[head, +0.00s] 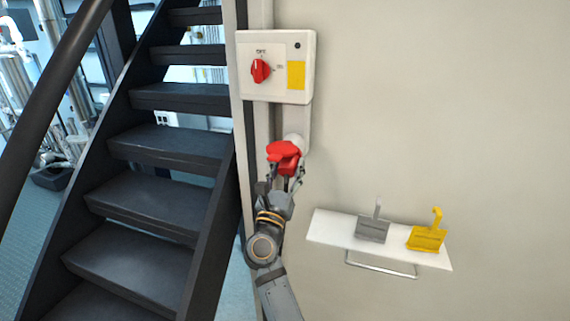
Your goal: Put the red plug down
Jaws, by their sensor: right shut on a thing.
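The red plug (286,152) is in the head view, just below the white switch box on the wall. My right gripper (283,172) is shut on the red plug from below. The plug's upper end is right at the light-coloured socket (296,134) under the box; I cannot tell whether it is seated in it or only touching. The gripper's fingers hide the plug's lower part. My left gripper is not in view.
The switch box (277,85) has a red rotary knob (260,70). A white shelf (330,228) at the lower right holds a grey tag (372,230) and a yellow tag (427,238), with bare room at its left end. Dark stairs (160,190) stand on the left.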

